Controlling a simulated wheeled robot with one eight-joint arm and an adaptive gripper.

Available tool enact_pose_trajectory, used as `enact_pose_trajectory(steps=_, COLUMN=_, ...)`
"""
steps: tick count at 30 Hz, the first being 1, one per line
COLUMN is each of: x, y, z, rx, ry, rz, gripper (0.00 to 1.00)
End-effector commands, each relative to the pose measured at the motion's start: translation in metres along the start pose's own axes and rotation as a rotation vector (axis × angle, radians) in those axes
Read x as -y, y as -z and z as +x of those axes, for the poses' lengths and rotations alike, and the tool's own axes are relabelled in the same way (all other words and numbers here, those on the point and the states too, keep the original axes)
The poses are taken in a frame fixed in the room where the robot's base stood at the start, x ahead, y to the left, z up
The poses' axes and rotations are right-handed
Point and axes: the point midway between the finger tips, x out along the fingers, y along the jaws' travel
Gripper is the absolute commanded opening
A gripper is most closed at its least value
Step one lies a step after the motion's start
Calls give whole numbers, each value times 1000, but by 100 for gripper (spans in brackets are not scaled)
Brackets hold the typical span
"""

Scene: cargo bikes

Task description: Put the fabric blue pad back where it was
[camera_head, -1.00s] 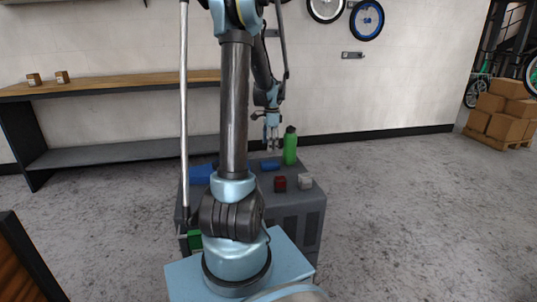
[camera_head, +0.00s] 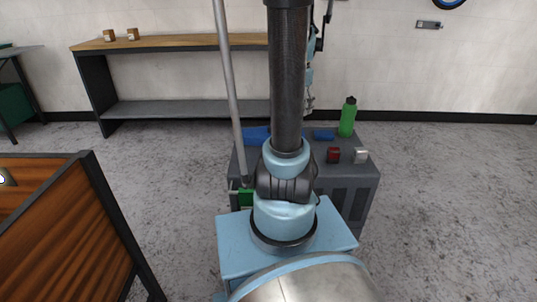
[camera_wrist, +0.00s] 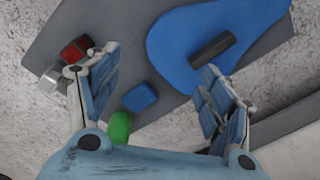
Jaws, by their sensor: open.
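A small blue pad (camera_head: 324,135) lies on the dark grey cart top (camera_head: 345,170), left of a green bottle. In the wrist view this pad (camera_wrist: 139,97) lies between and below the fingers, apart from them. My gripper (camera_head: 309,106) is above the far side of the cart, partly hidden by my arm. In the wrist view my gripper (camera_wrist: 158,72) is open with nothing between its fingers. A larger flat blue piece (camera_wrist: 175,55) with a dark cylinder (camera_wrist: 211,50) on it also lies on the cart. I cannot tell which blue thing is fabric.
The green bottle (camera_head: 347,117), a dark red cube (camera_head: 333,155) and a whitish cube (camera_head: 361,156) stand on the cart's right part. A wooden-topped shelf (camera_head: 190,42) runs along the wall. A wood panel (camera_head: 70,225) stands at left front. The floor at right is clear.

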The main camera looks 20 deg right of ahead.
Motion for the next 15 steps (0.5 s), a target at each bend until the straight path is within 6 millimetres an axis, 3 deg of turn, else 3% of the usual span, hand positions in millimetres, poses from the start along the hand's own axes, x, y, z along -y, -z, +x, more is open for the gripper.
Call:
enact_pose_trajectory(steps=3, x=-8, y=-38, z=-3, rx=-9, ry=10, rz=-135, gripper=74)
enact_pose_trajectory(steps=15, x=-48, y=-139, z=7, rx=-48, ry=43, rz=-585, gripper=74)
